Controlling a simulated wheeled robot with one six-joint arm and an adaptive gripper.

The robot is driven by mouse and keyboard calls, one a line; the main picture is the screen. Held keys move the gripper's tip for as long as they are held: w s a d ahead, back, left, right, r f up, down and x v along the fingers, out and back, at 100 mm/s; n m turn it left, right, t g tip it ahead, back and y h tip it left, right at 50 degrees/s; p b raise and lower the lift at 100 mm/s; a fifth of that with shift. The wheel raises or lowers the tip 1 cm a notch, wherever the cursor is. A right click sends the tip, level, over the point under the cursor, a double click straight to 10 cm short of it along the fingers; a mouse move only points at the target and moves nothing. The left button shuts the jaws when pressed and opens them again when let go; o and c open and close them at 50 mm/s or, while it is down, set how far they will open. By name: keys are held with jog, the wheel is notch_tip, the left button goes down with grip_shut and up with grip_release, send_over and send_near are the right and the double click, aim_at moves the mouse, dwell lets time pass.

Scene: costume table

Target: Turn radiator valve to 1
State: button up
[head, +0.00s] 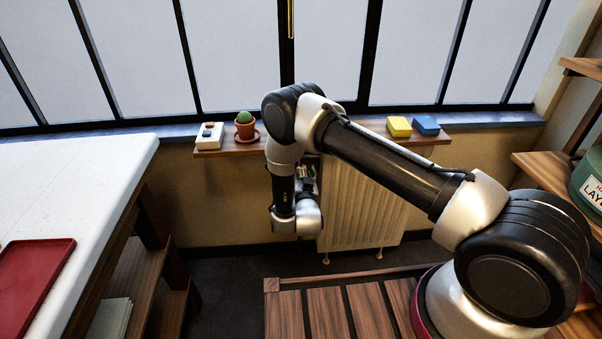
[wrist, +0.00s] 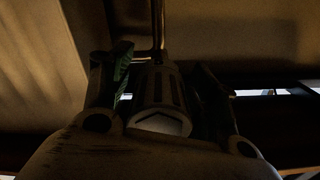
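The radiator valve (wrist: 162,90) is a pale, ridged cylinder with a light end face, in the middle of the dark wrist view. A pipe rises behind it. My gripper (wrist: 162,100) has one finger on each side of the valve. A small bright gap shows between the left finger and the valve; the right side is too dark to tell contact. No number on the valve can be read.
A wooden shelf (head: 232,150) above the radiator holds a potted cactus (head: 245,125), a white box (head: 208,137), and a yellow (head: 398,127) and a blue block (head: 426,125). A white table (head: 75,185) stands left, wooden shelving (head: 548,172) right.

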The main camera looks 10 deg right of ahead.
jog(key=c, duration=0.9)
jog(key=shift+o, duration=0.2)
jog(key=shift+n, duration=0.3)
jog(key=n, duration=1.1)
jog(key=shift+d, duration=0.1)
jog(key=shift+n, duration=0.3)
jog(key=shift+s, duration=0.1)
jog(key=o, duration=1)
